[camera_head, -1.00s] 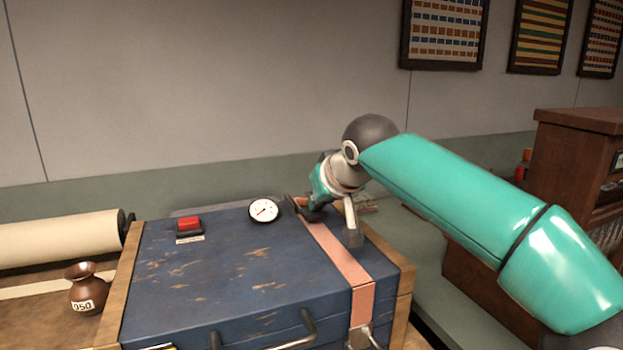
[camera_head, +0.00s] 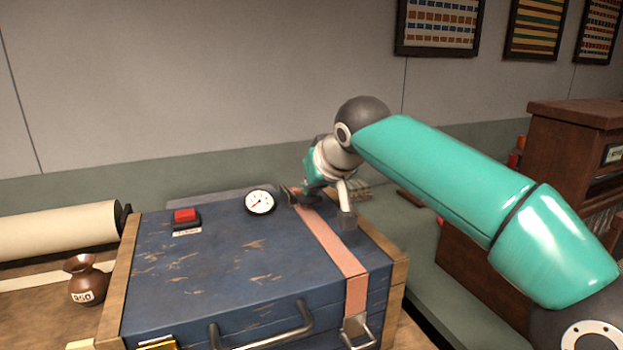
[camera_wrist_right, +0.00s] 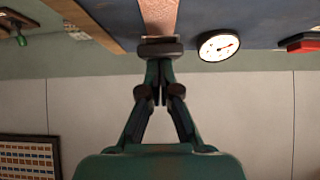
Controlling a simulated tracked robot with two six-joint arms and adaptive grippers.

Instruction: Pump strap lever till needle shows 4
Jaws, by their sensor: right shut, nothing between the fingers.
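A blue chest (camera_head: 200,275) with a pink strap (camera_head: 331,243) over its lid fills the lower middle of the head view. A white round gauge (camera_head: 259,201) sits left of the strap's far end and also shows in the wrist view (camera_wrist_right: 219,46). Its needle points to the lower left in the head view; the numbers are too small to read. My right gripper (camera_head: 296,196) is shut, low at the strap's far end. In the wrist view a dark bar-shaped piece (camera_wrist_right: 160,48) lies across the strap at the fingertips; I cannot tell whether it is the lever. My left gripper is not in view.
A red button (camera_head: 186,216) is on the lid's far left. A brown cabinet (camera_head: 560,150) stands at the right.

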